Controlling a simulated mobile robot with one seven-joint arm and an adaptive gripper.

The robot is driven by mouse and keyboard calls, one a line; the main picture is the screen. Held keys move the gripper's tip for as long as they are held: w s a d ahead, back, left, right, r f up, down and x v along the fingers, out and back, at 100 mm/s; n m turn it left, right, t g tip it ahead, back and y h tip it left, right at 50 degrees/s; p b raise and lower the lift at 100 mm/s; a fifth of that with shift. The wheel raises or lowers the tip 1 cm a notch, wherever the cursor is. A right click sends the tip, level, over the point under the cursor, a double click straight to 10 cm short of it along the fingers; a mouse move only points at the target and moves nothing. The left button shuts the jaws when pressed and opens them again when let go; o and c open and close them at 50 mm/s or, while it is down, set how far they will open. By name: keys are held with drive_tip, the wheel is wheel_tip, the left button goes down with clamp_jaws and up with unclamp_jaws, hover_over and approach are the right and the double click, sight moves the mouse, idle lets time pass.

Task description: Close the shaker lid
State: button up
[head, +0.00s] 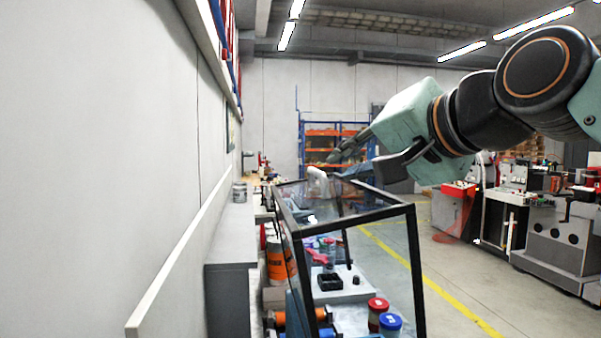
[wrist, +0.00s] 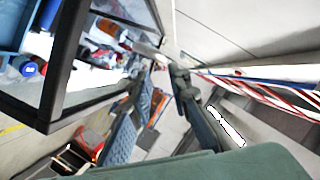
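The shaker lid (head: 358,215) is a clear hood with a black frame. In the head view it stands over the bench, with its front uprights reaching down past bottles; I cannot tell how far open it is. A white handle-like piece (head: 318,182) sits at its far upper edge. My gripper (head: 335,168) is above that far edge, its fingertips close to the white piece. In the wrist view my gripper (wrist: 163,75) has its two fingers apart with nothing clearly between them. The lid's black frame (wrist: 67,55) shows there at upper left. Contact cannot be told.
Under the hood are a black holder (head: 330,282), a red-capped bottle (head: 378,306) and a blue-capped bottle (head: 390,324). An orange can (head: 276,260) stands left of the hood. A wall and grey cabinet (head: 231,260) bound the left. Open floor lies right, before machines (head: 560,235).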

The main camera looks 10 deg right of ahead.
sight(316, 173)
drive_tip(key=shift+w+a, duration=0.2)
drive_tip(key=shift+w, duration=0.5)
drive_tip(key=p+x, duration=0.1)
drive_tip(key=x, duration=0.8)
drive_tip(key=shift+w+a+f+p, duration=0.1)
drive_tip(key=shift+w+f+p, duration=0.05)
drive_tip(key=shift+w+p, duration=0.2)
drive_tip(key=shift+s, duration=0.1)
drive_tip(key=shift+c, duration=0.5)
clamp_jaws()
